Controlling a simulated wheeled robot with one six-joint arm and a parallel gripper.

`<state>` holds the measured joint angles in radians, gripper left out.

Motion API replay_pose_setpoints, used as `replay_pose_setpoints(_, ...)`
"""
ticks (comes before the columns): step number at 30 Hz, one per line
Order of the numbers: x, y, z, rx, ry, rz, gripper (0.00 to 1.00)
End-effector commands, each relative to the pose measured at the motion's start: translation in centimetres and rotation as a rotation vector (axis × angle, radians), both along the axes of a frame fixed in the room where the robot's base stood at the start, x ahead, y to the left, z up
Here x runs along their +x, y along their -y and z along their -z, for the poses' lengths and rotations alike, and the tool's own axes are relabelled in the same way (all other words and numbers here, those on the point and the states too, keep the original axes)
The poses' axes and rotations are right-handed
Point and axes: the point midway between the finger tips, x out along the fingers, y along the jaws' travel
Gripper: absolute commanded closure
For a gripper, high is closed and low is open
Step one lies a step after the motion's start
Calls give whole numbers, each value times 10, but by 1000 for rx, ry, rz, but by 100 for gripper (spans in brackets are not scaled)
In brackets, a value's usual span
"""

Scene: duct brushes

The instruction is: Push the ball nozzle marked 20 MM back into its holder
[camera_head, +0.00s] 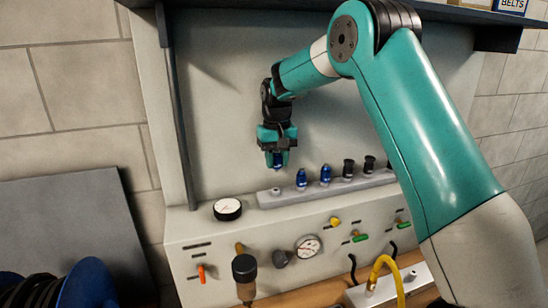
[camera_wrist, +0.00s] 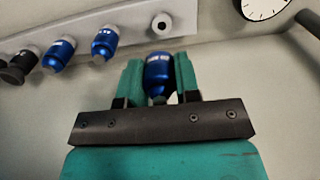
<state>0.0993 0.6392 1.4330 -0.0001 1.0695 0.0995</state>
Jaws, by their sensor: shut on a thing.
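My gripper (camera_wrist: 158,64) is shut on a blue ball nozzle (camera_wrist: 157,80) with a white label too blurred to read. In the head view my gripper (camera_head: 277,157) holds it above the left end of the pale holder strip (camera_head: 328,192). The nozzle is clear of the strip. An empty socket (camera_wrist: 162,25) shows in the wrist view just beyond the held nozzle; it also shows at the strip's left end in the head view (camera_head: 275,191). Two other blue nozzles (camera_head: 301,180) (camera_head: 325,175) stand in the strip.
Black nozzles (camera_head: 348,168) stand further right on the strip. A round dial (camera_head: 227,209) lies left of the strip. Below are a panel with a gauge (camera_head: 308,247) and levers, and a yellow hose (camera_head: 384,270). A shelf (camera_head: 440,12) runs overhead.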

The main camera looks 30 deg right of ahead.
Motion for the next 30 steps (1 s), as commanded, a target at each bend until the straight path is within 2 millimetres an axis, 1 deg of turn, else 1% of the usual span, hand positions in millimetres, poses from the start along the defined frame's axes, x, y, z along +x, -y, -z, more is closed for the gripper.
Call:
replay_pose_setpoints(6, 0, -2, 1, 0, 0, -3, 100)
replay_pose_setpoints(11, 0, -1, 7, 0, 0, -1, 100)
replay_pose_setpoints(17, 0, 1, 23, 0, 0, 0, 100)
replay_pose_setpoints(24, -1, 1, 46, 0, -1, 1, 100)
replay_pose_setpoints(30, -1, 1, 58, 0, 0, 1, 100)
